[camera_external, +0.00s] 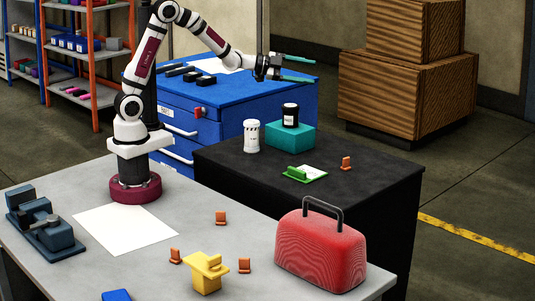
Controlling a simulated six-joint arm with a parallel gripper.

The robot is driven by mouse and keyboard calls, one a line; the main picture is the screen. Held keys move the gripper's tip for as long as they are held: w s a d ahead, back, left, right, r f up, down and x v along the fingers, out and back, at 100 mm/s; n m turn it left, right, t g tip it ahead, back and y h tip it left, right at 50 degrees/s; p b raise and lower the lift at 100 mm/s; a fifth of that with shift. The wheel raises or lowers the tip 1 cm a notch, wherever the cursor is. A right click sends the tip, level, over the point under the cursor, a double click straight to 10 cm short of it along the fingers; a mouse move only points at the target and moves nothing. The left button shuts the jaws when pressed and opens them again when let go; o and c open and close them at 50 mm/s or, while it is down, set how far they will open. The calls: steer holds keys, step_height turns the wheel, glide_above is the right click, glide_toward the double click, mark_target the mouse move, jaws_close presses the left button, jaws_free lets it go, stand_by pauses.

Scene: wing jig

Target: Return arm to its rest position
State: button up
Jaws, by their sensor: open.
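My arm stands on its dark red base on the grey table (60,195), in the external view. The upper links rise and bend over to the right. My gripper (297,69) is open and empty, with two teal fingers pointing right. It is held high in the air, in front of the blue cabinet's right end and above the black table (330,155). Nothing touches the fingers.
Below my gripper, a black jar (290,115) stands on a teal block (290,137) beside a white jar (251,136). A green clamp (304,173) lies nearby. A red toolbox (320,250), yellow block (206,272) and grey vise (45,232) stand on the grey table.

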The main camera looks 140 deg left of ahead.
steer(key=w+d+f+g+h, duration=0.2)
steer(key=d, duration=0.7)
steer(key=w+d+f+m+g+h, duration=0.1)
steer(key=d+f+h, duration=0.1)
steer(key=d, duration=0.7)
steer(key=w+d+f+g+h, duration=0.2)
steer(key=d+h, duration=0.1)
steer(key=d, duration=0.6)
steer(key=s+d+f+m+g+h, duration=0.1)
steer(key=s+d+m+g, duration=0.1)
steer(key=s+d, duration=0.6)
steer(key=s+d+f+m+g+h, duration=0.2)
steer(key=s+d+g, duration=0.1)
steer(key=s+d, duration=0.5)
steer(key=shift+d+f, duration=0.3)
steer(key=shift+d, duration=0.6)
